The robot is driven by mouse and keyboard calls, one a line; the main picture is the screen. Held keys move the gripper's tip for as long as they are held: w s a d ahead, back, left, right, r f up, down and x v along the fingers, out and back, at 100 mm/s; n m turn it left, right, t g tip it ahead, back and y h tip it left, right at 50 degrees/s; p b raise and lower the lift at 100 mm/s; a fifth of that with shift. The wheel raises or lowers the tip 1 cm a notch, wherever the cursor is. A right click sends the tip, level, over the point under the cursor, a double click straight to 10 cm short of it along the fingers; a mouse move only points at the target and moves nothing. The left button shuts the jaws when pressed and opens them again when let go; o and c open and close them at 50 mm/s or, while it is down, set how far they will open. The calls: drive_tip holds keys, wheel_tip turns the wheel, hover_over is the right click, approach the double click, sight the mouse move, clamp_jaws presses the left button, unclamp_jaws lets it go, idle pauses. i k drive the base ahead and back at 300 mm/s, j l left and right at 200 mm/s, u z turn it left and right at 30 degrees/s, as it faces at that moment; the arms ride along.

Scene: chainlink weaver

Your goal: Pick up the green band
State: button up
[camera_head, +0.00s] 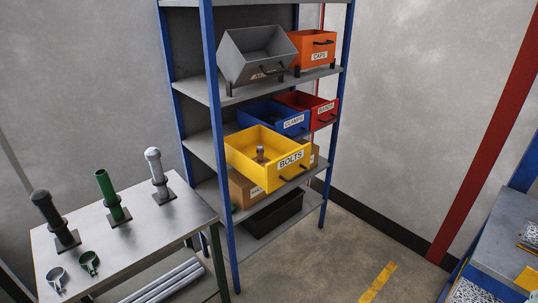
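A small green ring-shaped piece (89,263), which looks like the green band, lies near the front edge of the metal table (150,232) at the left. A similar grey ring-shaped piece (57,279) lies just left of it, apart from it. Behind them, an upright green tube (105,187) stands on a dark base with a dark collar around its foot. My gripper is not in view.
A dark post (44,206) and a light grey post (155,166) flank the green tube. A shelf rack behind holds labelled bins, with the yellow BOLTS bin (245,165) jutting forward. Open floor (330,262) lies at centre right. Another work surface (505,235) is at the right edge.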

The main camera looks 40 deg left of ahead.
sight(86, 254)
drive_tip(key=u, duration=3.05)
drive_tip(key=i+l, duration=0.15)
drive_tip(key=i, duration=0.45)
drive_tip(key=i+l+u, duration=0.1)
drive_tip(key=i, duration=0.45)
drive_tip(key=i+l+u, duration=0.1)
drive_tip(key=i+l, duration=0.1)
drive_tip(key=l, duration=0.25)
drive_tip(key=i, duration=0.15)
